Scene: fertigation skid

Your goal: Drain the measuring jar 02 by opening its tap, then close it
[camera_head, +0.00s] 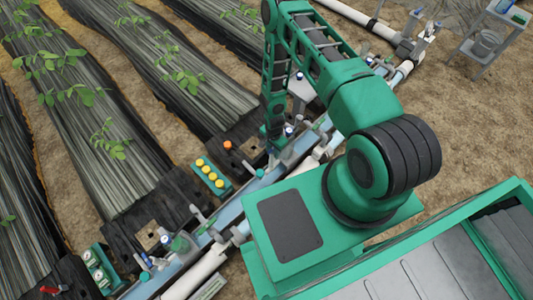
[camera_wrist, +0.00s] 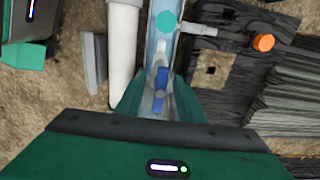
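My gripper (camera_wrist: 161,80) points down at the pale blue channel in the wrist view. Its two green fingers stand apart, with a gap between them. A small blue part (camera_wrist: 162,76), perhaps a tap handle, shows in the gap, with a pale, clear-looking piece below it. I cannot tell whether the fingers touch it. No number is readable, so I cannot tell which part is measuring jar 02. In the head view my gripper (camera_head: 275,140) is down at the pipe line, its fingertips mostly hidden.
A white pipe (camera_wrist: 122,50) runs beside the channel, with a teal disc (camera_wrist: 165,22) farther along. An orange knob (camera_wrist: 263,42) is at right. In the head view a yellow-knobbed green block (camera_head: 210,176) and planted black rows lie left; a grey cart (camera_head: 490,35) stands top right.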

